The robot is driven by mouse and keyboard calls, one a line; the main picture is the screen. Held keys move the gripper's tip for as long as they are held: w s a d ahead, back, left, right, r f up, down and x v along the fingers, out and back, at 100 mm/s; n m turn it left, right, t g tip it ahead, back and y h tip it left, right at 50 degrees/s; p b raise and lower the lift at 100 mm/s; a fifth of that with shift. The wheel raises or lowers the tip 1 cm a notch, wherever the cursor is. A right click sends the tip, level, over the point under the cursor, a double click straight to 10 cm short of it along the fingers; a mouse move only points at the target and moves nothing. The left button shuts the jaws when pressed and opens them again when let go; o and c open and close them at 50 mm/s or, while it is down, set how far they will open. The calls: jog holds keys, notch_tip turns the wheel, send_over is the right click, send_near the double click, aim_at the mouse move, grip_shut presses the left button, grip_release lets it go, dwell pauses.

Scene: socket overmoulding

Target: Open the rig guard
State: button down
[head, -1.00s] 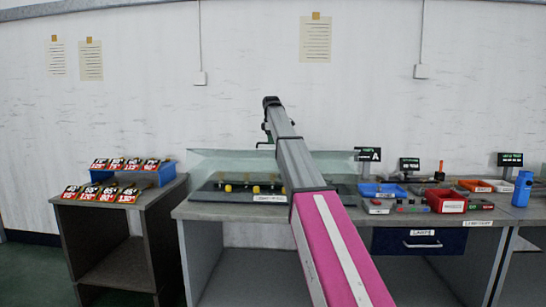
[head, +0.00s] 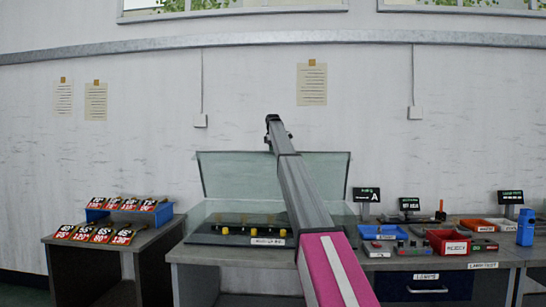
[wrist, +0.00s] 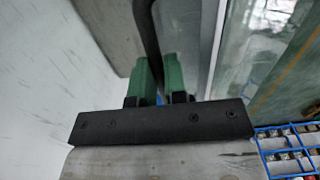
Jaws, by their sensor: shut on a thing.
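The rig guard (head: 240,175) is a clear, greenish panel. In the head view its lid stands raised at the back of the rig, leaning against or near the wall. The rig base (head: 212,238) below it is dark with yellow knobs. My gripper (head: 278,138) is at the lid's upper edge, right of its middle. In the wrist view my green fingers (wrist: 158,78) are closed around a dark bar (wrist: 147,35), which looks like the guard's handle. Clear panel edges show beside it. My arm hides part of the lid's right side and the rig.
Right of the rig on the bench are displays, a blue tray (head: 378,232), a red bin (head: 447,242) and a blue bottle (head: 525,227). A side table at left holds a blue rack (head: 160,214) with labelled cards. The wall (head: 240,100) is close behind the guard.

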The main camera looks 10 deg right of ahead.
jog(key=shift+w+d+f+g, duration=0.2)
jog(key=shift+w+g, duration=0.1)
jog(key=shift+w, duration=0.4)
jog(key=c, duration=1.2)
grip_release()
jog(key=shift+o, duration=0.2)
jog(key=shift+s+r, duration=0.1)
